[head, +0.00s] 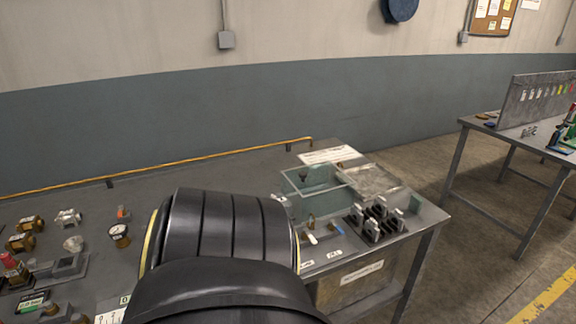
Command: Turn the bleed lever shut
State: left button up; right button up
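I cannot tell for certain which part is the bleed lever. A red-topped fitting (9,262) stands on a grey block at the left edge of the bench (220,165). A small round gauge (119,236) stands to its right. Right of centre, a small brass fitting (311,222) and a small white piece (313,240) sit near labels at the bench front. A large black ribbed arm part of mine covers the middle of the bench and hides what is behind it. Neither gripper shows.
Several brass and silver fittings (21,241) lie at the left. A clear-walled box (316,180) and dark holder with grey pieces (374,222) stand at the right. An orange line (200,160) runs along the back edge. Another table (500,132) stands beyond open floor.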

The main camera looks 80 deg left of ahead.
aim_at(305, 230)
jog(key=k, duration=0.45)
jog(key=u, duration=0.75)
